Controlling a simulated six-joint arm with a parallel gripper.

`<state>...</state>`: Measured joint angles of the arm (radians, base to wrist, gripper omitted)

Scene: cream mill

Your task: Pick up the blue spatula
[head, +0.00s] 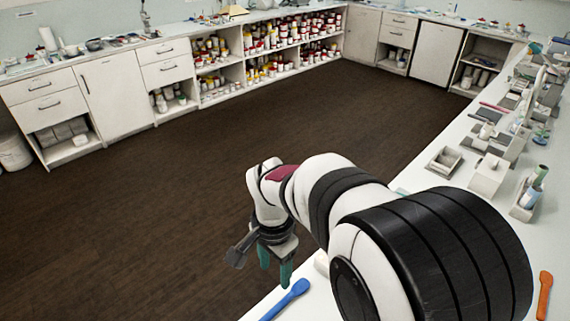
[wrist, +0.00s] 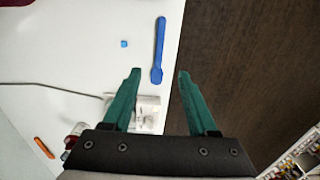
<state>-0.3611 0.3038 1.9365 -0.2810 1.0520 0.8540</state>
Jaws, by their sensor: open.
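The blue spatula (head: 287,300) lies on the white counter near its edge, to the right of and below my gripper in the head view. In the wrist view the blue spatula (wrist: 159,50) lies ahead of the fingertips, its wide end toward me and its handle pointing away.
A small blue block (wrist: 124,44) lies left of the spatula. A white object (wrist: 149,108) stands on the counter, partly behind the left finger. A grey cable (wrist: 50,88) crosses the counter. An orange spatula (head: 544,295) lies at the right. Open floor (wrist: 225,50) lies beyond the edge.

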